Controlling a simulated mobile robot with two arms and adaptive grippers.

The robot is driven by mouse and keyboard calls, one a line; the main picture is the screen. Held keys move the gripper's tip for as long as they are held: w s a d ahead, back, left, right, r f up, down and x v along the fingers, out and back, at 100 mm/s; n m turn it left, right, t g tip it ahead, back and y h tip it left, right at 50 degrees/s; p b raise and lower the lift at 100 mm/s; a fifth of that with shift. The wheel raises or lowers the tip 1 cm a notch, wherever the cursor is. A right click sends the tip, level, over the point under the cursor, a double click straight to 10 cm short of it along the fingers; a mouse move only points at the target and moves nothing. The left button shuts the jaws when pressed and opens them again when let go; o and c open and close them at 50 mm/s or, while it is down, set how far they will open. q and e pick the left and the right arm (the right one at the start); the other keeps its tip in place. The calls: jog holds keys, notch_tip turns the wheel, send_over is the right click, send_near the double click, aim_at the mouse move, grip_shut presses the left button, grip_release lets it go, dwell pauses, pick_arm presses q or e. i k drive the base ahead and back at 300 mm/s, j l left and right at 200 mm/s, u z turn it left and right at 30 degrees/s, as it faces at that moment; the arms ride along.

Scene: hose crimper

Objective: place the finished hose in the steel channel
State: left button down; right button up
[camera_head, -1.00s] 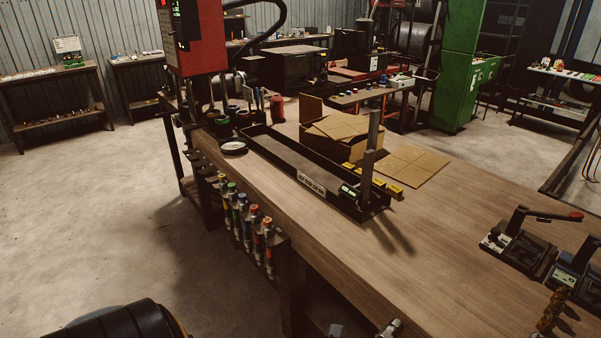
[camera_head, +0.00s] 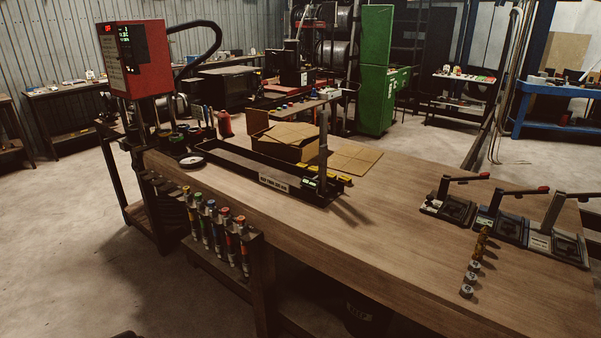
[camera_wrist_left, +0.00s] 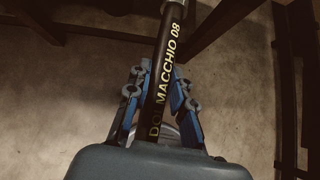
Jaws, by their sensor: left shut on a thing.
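The finished hose (camera_wrist_left: 169,50) is black with yellow lettering and runs up the left wrist view, slightly tilted. A metal fitting shows at its top end; its lower end is hidden behind my gripper body. My left gripper (camera_wrist_left: 158,88) is shut on the hose, its blue-padded fingers on either side. The floor shows beneath it. The steel channel (camera_head: 238,163) is a long dark open tray on the bench in the head view, with a white label on its front side. Neither the hose nor my right gripper shows in the head view.
An open cardboard box (camera_head: 283,150) stands behind the channel. A dark upright post (camera_head: 323,150) rises at its right end. Lever tools (camera_head: 449,205) stand at the right. The bench middle (camera_head: 380,220) is clear.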

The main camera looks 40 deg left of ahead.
aim_at(238, 162)
jog(key=j+z, duration=0.4)
jog(key=k+j+z, duration=0.2)
jog(key=j+z, duration=0.2)
jog(key=j, duration=0.2)
jog(key=k+j, duration=0.15)
jog(key=j, duration=0.35)
jog(key=k+j, duration=0.15)
jog(key=j, duration=0.3)
jog(key=k+j, duration=0.2)
jog(key=j, duration=0.3)
jog(key=k+j, duration=0.15)
jog(key=j, duration=0.3)
jog(key=k+j, duration=0.15)
jog(key=j, duration=0.35)
jog(key=k+j, duration=0.15)
jog(key=j, duration=0.35)
jog(key=k+j, duration=0.15)
jog(key=j, duration=0.3)
jog(key=k+j, duration=0.15)
jog(key=j, duration=0.35)
